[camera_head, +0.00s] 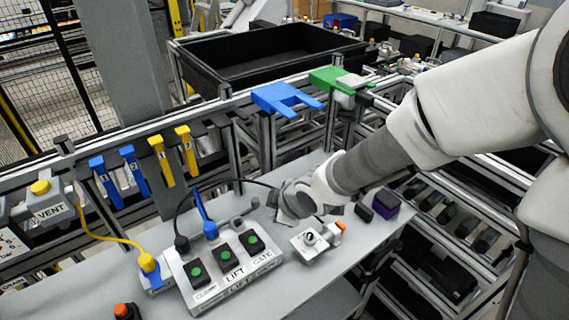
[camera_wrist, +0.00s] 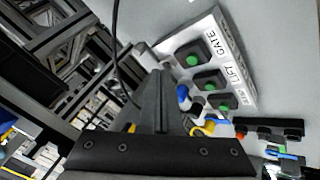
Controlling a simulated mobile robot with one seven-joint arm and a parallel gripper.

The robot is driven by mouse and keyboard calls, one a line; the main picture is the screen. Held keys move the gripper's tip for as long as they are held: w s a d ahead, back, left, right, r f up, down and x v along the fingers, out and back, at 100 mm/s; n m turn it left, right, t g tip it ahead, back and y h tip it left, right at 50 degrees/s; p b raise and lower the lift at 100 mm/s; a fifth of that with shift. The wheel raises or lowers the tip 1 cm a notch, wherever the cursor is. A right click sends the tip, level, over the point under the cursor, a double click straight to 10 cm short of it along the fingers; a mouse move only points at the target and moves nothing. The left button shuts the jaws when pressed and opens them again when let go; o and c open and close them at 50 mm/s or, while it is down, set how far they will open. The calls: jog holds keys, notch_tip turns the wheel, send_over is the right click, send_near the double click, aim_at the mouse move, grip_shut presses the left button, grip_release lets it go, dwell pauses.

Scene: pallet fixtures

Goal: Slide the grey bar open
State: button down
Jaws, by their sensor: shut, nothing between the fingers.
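I cannot clearly make out the grey bar in either view. Small grey pieces (camera_head: 239,222) stand behind the control box and may be part of it, but I cannot tell. My gripper (camera_head: 284,213) is low over the grey bench, right of these pieces and behind the box's right end. In the wrist view my gripper (camera_wrist: 157,80) has its dark fingers together with nothing between them. The control box (camera_head: 216,285) has several green buttons, with LIFT and GATE labels legible; it also shows in the wrist view (camera_wrist: 234,58).
A small light fixture (camera_head: 305,250) with a round knob sits in front of my wrist. A purple block (camera_head: 386,204) is to its right. A black cable curves behind the box. Blue (camera_head: 286,97) and green (camera_head: 335,79) forked pieces stand on the frame behind.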

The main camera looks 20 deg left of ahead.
jog(key=shift+s+a+f, duration=0.25)
jog(key=shift+a+f, duration=0.15)
jog(key=shift+a, duration=0.1)
jog(key=b, duration=0.4)
send_near(252, 210)
jog(key=s+f, duration=0.1)
jog(key=s+a+f, duration=0.1)
jog(key=f, duration=0.1)
jog(key=shift+s+f, duration=0.2)
jog(key=shift+f, duration=0.1)
jog(key=w, duration=0.1)
jog(key=w+p, duration=0.1)
jog(key=w, duration=0.1)
jog(key=shift+a, duration=0.4)
jog(key=shift+w+a+f, duration=0.1)
jog(key=shift+w+a, duration=0.05)
jog(key=shift+w, duration=0.45)
